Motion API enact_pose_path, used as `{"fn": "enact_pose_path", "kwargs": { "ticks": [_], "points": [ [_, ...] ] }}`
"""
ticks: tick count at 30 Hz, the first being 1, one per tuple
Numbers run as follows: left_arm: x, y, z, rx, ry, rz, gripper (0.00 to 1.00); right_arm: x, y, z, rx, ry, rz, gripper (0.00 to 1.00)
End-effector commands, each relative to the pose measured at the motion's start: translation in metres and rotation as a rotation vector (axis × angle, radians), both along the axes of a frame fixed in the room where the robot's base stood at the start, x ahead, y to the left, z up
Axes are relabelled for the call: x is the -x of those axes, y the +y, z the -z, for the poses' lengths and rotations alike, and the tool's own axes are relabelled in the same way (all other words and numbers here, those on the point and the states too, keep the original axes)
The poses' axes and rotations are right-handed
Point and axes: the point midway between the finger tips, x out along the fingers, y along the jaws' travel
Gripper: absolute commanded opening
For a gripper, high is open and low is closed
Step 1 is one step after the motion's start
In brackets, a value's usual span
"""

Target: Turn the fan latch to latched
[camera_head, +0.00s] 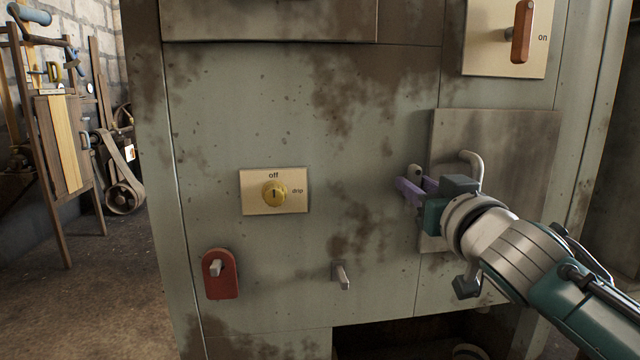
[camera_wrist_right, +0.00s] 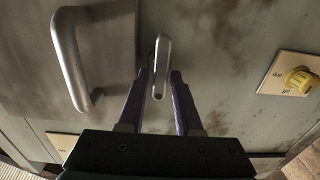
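A small grey lever (camera_head: 415,171), which I take for the fan latch, sits on the cabinet front at the left edge of a grey panel. No label on it is legible. In the right wrist view the lever (camera_wrist_right: 161,62) stands about upright in the picture, with its rounded lower end between the fingertips. My right gripper (camera_head: 411,187) has purple fingers, and they straddle the lever. In the right wrist view the gripper (camera_wrist_right: 159,80) is open, with narrow gaps seeming to show on both sides. In the head view the fingers hide much of the lever. My left gripper is out of view.
A bent bar handle (camera_head: 474,163) on the grey panel (camera_head: 500,135) is close to my right gripper. A yellow knob (camera_head: 274,194) on a cream plate, a red plate (camera_head: 221,285) with a grey peg, and another grey peg (camera_head: 342,277) are left. An orange lever (camera_head: 522,32) is above.

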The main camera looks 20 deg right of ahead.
Motion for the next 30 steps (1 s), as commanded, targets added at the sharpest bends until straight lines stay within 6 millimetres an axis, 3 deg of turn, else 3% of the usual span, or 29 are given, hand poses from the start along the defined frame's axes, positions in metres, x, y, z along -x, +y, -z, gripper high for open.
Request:
{"fn": "enact_pose_path", "kwargs": {
  "ticks": [1,10,30],
  "points": [
    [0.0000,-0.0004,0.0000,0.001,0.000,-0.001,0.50,0.0001,0.0000,0.0000,0.000,0.000,0.000,0.32],
    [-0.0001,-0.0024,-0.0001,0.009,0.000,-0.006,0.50,0.0003,0.0001,0.0002,0.000,0.000,0.000,0.00],
    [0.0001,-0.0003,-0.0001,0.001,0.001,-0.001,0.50,0.0002,0.0006,0.0004,0.043,0.010,0.000,0.00]
  ]
}}
